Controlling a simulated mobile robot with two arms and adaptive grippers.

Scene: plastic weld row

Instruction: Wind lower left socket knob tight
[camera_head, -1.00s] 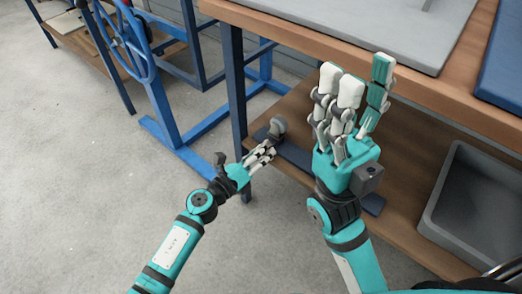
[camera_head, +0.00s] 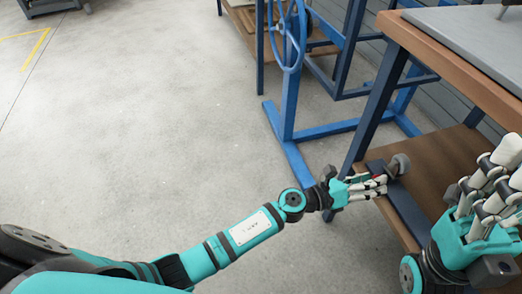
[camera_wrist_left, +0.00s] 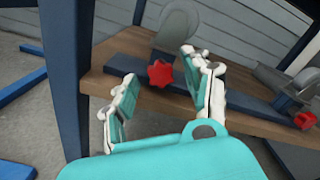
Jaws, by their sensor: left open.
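The red star-shaped knob (camera_wrist_left: 160,73) sits on the front of a dark bar (camera_wrist_left: 134,70) on the wooden lower shelf, below a grey rounded socket piece (camera_wrist_left: 178,26). My left gripper (camera_wrist_left: 160,92) is open, with its fingers on either side of the knob in the left wrist view; I cannot tell whether they touch it. In the head view, my left gripper (camera_head: 376,186) is at the shelf's left end, beside the grey piece (camera_head: 400,164), and mostly hides the knob. My right gripper (camera_head: 490,195) is at the right edge, partly cut off, its closure unclear.
A second red knob (camera_wrist_left: 305,120) shows farther right on the dark bar. A blue table leg (camera_head: 372,120) stands close behind my left gripper. A blue frame with a handwheel (camera_head: 290,35) stands beyond it.

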